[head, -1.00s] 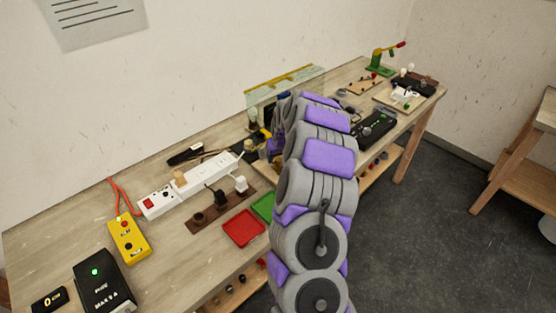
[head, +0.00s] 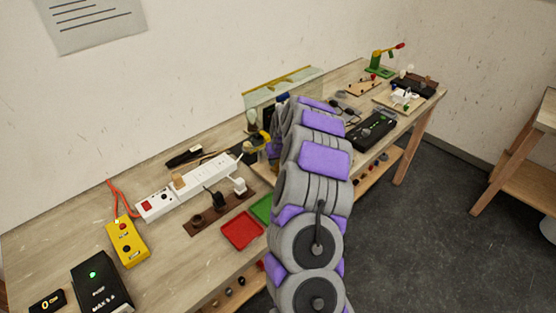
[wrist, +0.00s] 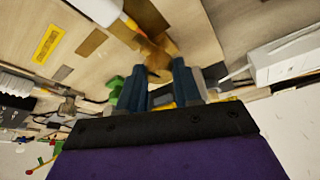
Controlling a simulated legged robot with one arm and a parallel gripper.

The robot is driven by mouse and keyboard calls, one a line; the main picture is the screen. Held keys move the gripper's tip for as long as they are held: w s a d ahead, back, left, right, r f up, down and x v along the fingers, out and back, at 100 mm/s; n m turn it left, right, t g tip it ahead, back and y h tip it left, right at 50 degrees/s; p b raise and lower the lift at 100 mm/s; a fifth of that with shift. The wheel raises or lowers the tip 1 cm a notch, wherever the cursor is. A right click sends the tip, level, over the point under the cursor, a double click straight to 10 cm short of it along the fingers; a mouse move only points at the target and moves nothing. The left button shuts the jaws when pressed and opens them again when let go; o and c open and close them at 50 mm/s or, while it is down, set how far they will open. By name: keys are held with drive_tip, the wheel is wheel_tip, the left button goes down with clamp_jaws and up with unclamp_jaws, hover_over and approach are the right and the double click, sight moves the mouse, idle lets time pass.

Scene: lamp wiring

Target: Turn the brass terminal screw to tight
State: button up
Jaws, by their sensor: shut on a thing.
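In the wrist view, the two blue-grey fingers of my gripper (wrist: 160,78) stand close together, closed on a small brass-coloured piece (wrist: 157,62). I cannot tell for sure that this piece is the terminal screw, nor how far it is turned. A white cylinder (wrist: 97,10) with an orange end points toward it. In the head view, my arm covers the gripper and most of the work spot. A yellow part (head: 263,137) and a bulb-like shape (head: 250,117) show just left of my arm.
A white power strip (head: 205,175), a red tray (head: 241,231) and a green tray (head: 262,208) lie left of my arm. A yellow box (head: 127,242) is at the front left of the wooden bench. A black case (head: 371,131) lies to the right. A clear panel (head: 283,86) stands behind.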

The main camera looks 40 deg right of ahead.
drive_tip(key=shift+c, duration=0.7)
drive_tip(key=shift+r+m+p, duration=0.1)
drive_tip(key=shift+m+p, duration=0.3)
drive_tip(key=shift+p, duration=0.05)
drive_tip(key=shift+m+h+p, duration=0.3)
drive_tip(key=shift+m, duration=0.1)
drive_tip(key=o, duration=1)
drive_tip(key=shift+o, duration=0.2)
